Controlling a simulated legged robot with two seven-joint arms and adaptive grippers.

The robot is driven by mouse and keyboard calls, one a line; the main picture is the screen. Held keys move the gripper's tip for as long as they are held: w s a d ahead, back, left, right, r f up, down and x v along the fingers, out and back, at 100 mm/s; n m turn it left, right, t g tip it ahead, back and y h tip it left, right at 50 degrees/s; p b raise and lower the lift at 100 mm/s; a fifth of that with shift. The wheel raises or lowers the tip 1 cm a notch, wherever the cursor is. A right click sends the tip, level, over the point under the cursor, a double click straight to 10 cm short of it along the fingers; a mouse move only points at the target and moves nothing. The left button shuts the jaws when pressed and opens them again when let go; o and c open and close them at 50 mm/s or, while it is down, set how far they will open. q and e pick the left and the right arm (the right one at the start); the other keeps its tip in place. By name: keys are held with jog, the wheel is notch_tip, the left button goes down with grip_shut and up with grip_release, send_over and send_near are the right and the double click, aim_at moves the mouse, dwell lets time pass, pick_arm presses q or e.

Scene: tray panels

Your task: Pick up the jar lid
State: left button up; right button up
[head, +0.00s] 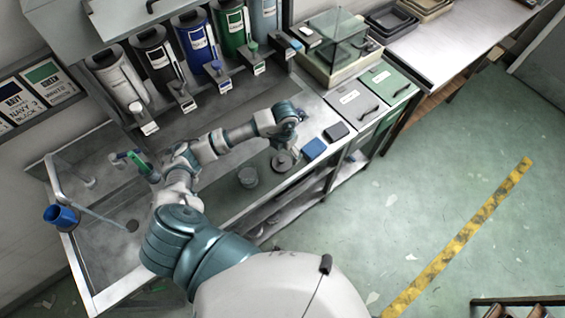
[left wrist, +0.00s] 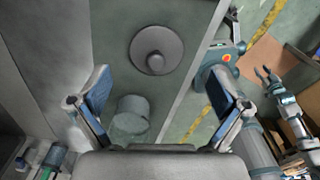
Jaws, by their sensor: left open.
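The jar lid, a grey disc with a raised round knob, lies on the metal bench in the head view (head: 283,161) and near the top middle of the left wrist view (left wrist: 157,48). A grey cylindrical jar (head: 248,177) stands beside it and also shows in the left wrist view (left wrist: 130,114). My left gripper (head: 296,115) is above the bench, farther back than the lid. My right gripper (left wrist: 266,76) shows small at the right of that view, fingers apart and empty.
A blue block (head: 313,149) and a dark block (head: 336,131) lie right of the lid near the bench's front edge. Several coloured canisters (head: 196,45) line the back. A blue cup (head: 62,217) stands at the left by the sink. A glass-covered box (head: 330,50) stands behind.

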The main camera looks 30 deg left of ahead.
aim_at(282, 159)
pick_arm(q)
jog(key=shift+a+f, duration=0.25)
jog(key=shift+f, duration=0.5)
jog(key=f, duration=0.3)
jog(key=f+p, duration=0.1)
jog(key=shift+s+a+f, duration=0.15)
jog(key=shift+s+f, duration=0.05)
jog(key=shift+s, duration=0.2)
jog(key=shift+f, duration=0.2)
jog(key=shift+d, duration=0.2)
jog(key=c, duration=0.7)
jog(key=shift+a, duration=0.15)
jog(key=shift+c, duration=1)
